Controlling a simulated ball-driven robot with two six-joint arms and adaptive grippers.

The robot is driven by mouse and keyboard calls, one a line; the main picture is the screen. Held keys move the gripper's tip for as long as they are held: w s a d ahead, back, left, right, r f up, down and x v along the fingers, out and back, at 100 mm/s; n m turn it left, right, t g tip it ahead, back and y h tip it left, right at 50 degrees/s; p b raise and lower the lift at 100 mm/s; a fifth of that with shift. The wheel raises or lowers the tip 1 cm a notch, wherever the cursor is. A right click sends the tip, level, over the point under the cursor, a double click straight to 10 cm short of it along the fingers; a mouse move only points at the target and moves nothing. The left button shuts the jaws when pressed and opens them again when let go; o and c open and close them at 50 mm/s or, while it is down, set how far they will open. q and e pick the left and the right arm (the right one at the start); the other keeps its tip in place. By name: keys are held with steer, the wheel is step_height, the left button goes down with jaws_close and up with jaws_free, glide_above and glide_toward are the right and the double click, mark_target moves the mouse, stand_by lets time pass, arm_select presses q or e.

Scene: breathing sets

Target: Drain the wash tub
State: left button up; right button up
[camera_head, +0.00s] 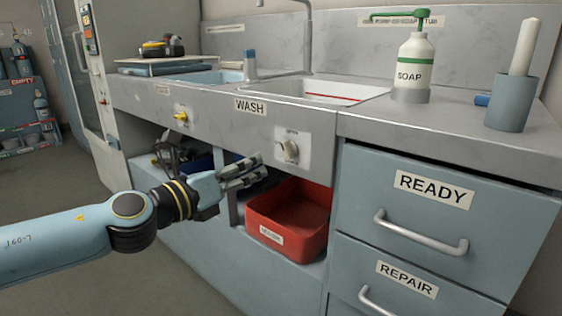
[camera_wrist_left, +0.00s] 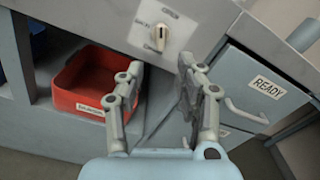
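The wash tub (camera_head: 330,92) is a white basin with a red line inside, set in the counter behind the WASH label (camera_head: 250,106). A cream knob (camera_head: 289,149) sits on a white plate on the front panel below it. The knob also shows in the left wrist view (camera_wrist_left: 157,33). My left gripper (camera_head: 252,170) is in front of the cabinet, left of and a little below the knob. In the left wrist view its two fingers (camera_wrist_left: 155,82) stand apart with nothing between them. My right gripper is not in view.
A red bin (camera_head: 288,216) stands on the open shelf below the knob. Drawers labelled READY (camera_head: 435,190) and REPAIR (camera_head: 405,279) are shut at the right. A soap bottle (camera_head: 414,62) and a grey cup (camera_head: 510,102) stand on the counter. A yellow valve (camera_head: 181,117) is further left.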

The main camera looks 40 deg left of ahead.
mark_target(284, 151)
arm_select(q)
steer(key=w+p, duration=0.1)
steer(key=w, duration=0.2)
steer(key=w+p, duration=0.1)
steer(key=w, duration=0.2)
steer(key=w+p, duration=0.1)
steer(key=w, duration=0.2)
steer(key=shift+d+r, duration=0.15)
steer(key=shift+d, duration=0.2)
steer(key=shift+w+d, duration=0.1)
steer(key=shift+w, duration=0.6)
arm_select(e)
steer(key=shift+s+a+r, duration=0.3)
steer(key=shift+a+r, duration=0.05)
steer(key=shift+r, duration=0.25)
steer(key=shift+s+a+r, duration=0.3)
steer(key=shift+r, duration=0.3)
arm_select(q)
jaws_close()
